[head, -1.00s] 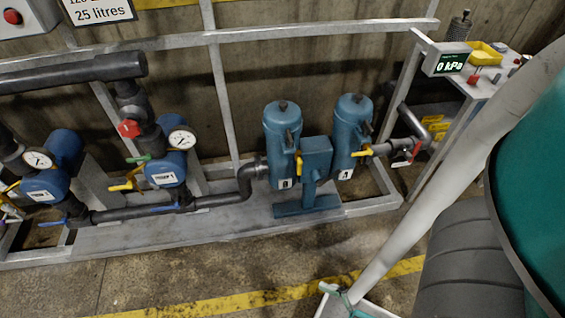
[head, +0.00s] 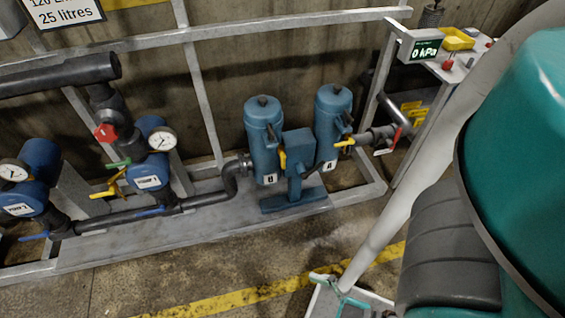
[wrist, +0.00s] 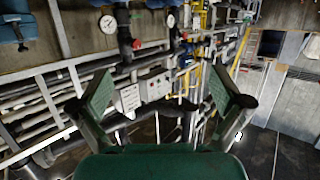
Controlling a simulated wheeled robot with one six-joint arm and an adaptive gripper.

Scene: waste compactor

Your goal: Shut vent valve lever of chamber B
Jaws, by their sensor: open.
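Two blue chambers stand side by side on the skid in the head view. The left one, chamber B (head: 263,135), has a plate that seems to read B; the right one, chamber A (head: 333,122), seems to read A. A yellow lever (head: 282,159) hangs roughly upright beside chamber B, next to the blue box between them. I cannot tell which is the vent valve lever. My gripper (wrist: 163,102) is open and empty in the wrist view, facing pipes and gauges, with neither chamber clearly in its view.
A yellow lever (head: 345,142) lies across the pipe by chamber A, near a red-handled valve (head: 391,139). A display (head: 424,48) reads 0 kPa. Blue pumps with gauges stand at left. A grey frame rail (head: 205,40) crosses behind. The floor (head: 200,285) in front is open.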

